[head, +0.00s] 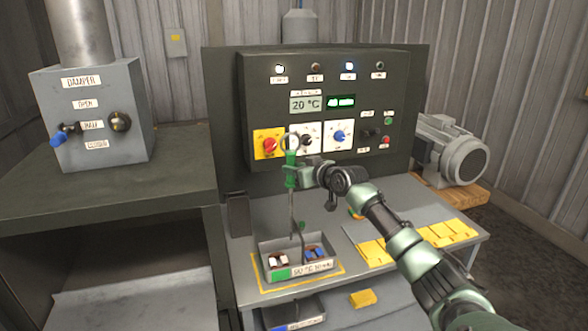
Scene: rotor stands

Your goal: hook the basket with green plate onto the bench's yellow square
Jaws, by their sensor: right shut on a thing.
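The basket with the green plate (281,275) is a grey open box holding small parts, one white-and-brown and one blue. It stands within or just above the yellow square (259,281) outlined on the bench; I cannot tell whether it touches the bench. My right gripper (297,174) is shut on the green grip of a lifting hook (291,205), which has a ring on top. The hook's thin rod hangs down to the basket. Whether its tip is caught on the basket is too small to tell. My left gripper is out of view.
Another basket (301,316) with a blue plate is on the shelf below. A control panel (325,70) stands behind. A motor (457,158) is at right, a damper box (93,115) at left.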

